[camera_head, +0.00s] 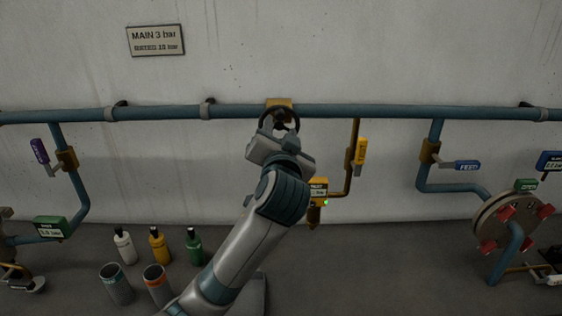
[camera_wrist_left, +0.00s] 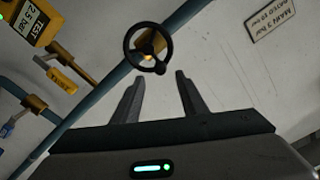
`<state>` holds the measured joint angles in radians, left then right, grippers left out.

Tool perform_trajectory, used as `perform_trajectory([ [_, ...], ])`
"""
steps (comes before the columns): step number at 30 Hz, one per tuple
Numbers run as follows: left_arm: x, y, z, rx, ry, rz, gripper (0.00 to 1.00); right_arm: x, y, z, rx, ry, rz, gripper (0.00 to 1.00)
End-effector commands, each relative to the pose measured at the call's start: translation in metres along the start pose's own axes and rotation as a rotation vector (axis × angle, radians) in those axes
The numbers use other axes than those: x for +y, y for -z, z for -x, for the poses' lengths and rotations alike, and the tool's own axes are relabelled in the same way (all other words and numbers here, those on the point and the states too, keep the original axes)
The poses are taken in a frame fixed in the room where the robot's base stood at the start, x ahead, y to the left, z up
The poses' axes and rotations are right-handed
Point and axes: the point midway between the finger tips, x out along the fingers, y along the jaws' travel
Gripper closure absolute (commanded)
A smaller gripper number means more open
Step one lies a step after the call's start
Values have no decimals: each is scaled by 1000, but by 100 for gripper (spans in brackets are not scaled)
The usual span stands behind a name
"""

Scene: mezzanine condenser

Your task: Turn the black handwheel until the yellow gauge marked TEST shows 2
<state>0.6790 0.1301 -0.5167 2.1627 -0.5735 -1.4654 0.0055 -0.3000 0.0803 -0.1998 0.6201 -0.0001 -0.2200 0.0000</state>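The black handwheel (camera_head: 297,117) sits on a brass fitting on the horizontal blue pipe at the middle of the wall, partly hidden by my left arm. It shows whole in the left wrist view (camera_wrist_left: 168,46). My left gripper (camera_head: 279,134) is just in front of it. In the wrist view its two fingers (camera_wrist_left: 159,88) are apart with nothing between them, and the wheel appears beyond the tips. The yellow TEST gauge (camera_head: 319,188) is partly behind my arm, with a green light. In the wrist view (camera_wrist_left: 30,22) its display appears to read 2.5 bar. My right gripper is not seen.
A yellow-tagged valve (camera_head: 361,151) is right of the wheel. A purple-tagged valve (camera_head: 39,151) and green gauge (camera_head: 50,227) are left; a blue-tagged valve (camera_head: 467,165) and flange (camera_head: 506,223) are right. Bottles (camera_head: 158,247) and cups (camera_head: 116,287) stand below. A sign (camera_head: 155,40) reads MAIN 3 bar.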

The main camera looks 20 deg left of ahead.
Motion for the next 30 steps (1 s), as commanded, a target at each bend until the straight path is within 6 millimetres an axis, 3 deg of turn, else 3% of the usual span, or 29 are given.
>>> perform_trajectory([
  [1,3,-3,12,3,-3,4,61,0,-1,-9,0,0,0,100],
  [9,2,-2,65,3,-2,4,61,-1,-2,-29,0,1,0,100],
  [15,1,-1,92,1,-1,2,61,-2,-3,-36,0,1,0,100],
  [30,0,0,103,-1,0,-1,61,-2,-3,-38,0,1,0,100],
])
